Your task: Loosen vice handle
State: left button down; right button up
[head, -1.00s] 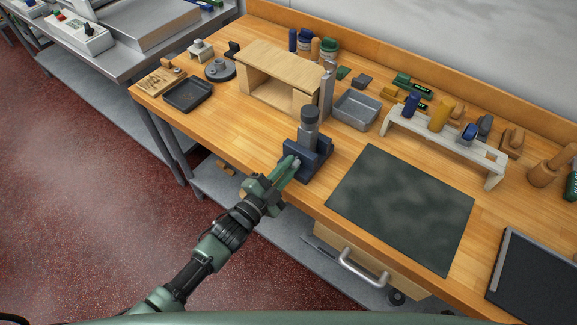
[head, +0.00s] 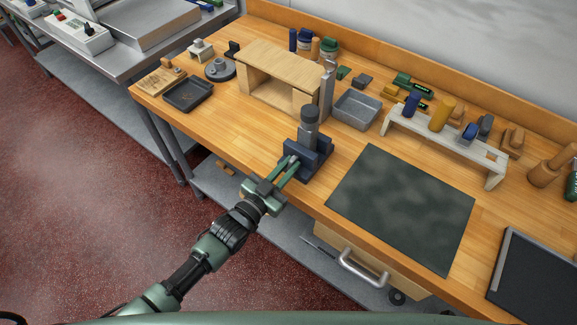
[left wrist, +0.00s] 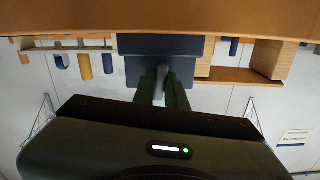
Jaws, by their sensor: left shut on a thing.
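The blue vice (head: 312,160) stands at the front edge of the wooden bench, with a dark grey cylinder (head: 309,125) upright in it. My left gripper (head: 292,163) reaches the front of the vice from the lower left and is shut on its handle. The fingers mostly hide the handle in the head view. In the left wrist view, which looks upside down, the vice (left wrist: 160,45) is a dark block under the bench top, and a grey bit of the handle (left wrist: 160,82) shows between the fingers. My right gripper is not in view.
A dark green mat (head: 400,205) lies right of the vice. A wooden stand (head: 275,75), a grey metal tray (head: 357,110) and a white tool rack (head: 440,140) stand behind. A drawer with a metal handle (head: 362,267) is below the bench front. Bench left of the vice is clear.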

pick_arm(q)
jog(key=shift+f, duration=0.1)
dwell(0.3)
jog(key=c, duration=1.7)
grip_release()
jog(key=shift+s+a, duration=0.1)
jog(key=shift+s+a, duration=0.2)
jog(key=shift+s, duration=0.1)
jog(key=b+v, duration=0.1)
jog(key=v, duration=0.6)
jog(key=shift+b, duration=0.35)
jog(key=shift+w, duration=0.1)
